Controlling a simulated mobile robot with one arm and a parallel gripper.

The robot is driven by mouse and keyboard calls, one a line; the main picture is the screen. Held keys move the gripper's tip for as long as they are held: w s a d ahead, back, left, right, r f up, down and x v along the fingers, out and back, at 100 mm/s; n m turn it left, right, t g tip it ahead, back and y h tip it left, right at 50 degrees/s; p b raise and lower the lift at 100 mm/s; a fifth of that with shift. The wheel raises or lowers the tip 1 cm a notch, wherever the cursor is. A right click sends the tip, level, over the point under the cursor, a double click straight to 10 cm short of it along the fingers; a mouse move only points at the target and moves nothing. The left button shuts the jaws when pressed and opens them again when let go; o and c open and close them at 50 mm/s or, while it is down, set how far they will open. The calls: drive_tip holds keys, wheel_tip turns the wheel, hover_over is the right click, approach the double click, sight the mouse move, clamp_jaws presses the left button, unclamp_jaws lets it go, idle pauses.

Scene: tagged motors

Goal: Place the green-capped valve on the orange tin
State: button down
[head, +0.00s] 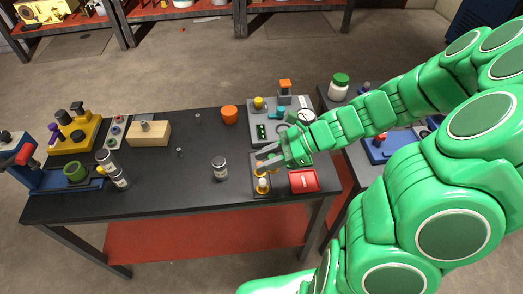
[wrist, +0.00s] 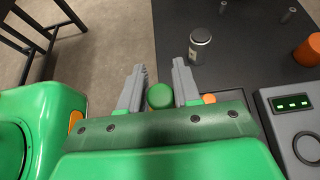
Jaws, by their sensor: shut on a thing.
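My gripper (head: 264,156) is over the right part of the black table in the head view, above a small dark block with brass-coloured fittings. In the wrist view my gripper (wrist: 158,68) has the round green cap (wrist: 159,95) of the green-capped valve between its two grey fingers, shut on it. The valve's body is hidden below the cap, and the valve cannot be made out in the head view. The orange tin (head: 229,114) stands upright near the table's back edge, apart from my gripper. It also shows at the right edge of the wrist view (wrist: 308,50).
A grey-lidded canister (head: 220,168) stands mid-table, left of my gripper. A red box (head: 303,181) lies to its right. A grey instrument panel (head: 266,128) is beside the orange tin. A wooden block (head: 149,133) and blue vise (head: 50,178) are at left. A white green-lidded jar (head: 339,91) stands right.

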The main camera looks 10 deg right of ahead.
drive_tip(key=w+a+r, duration=0.2)
drive_tip(key=w+a, duration=0.2)
drive_tip(key=w, duration=0.6)
drive_tip(key=w+a+r, duration=0.3)
drive_tip(key=w+a, duration=0.1)
drive_tip(key=w, duration=0.6)
hover_over(225, 110)
drive_tip(key=shift+s+f, duration=0.2)
drive_tip(key=shift+f, duration=4.6)
drive_tip(key=shift+w+f, duration=0.1)
drive_tip(key=shift+f, duration=1.65)
drive_tip(key=c, duration=0.8)
unclamp_jaws()
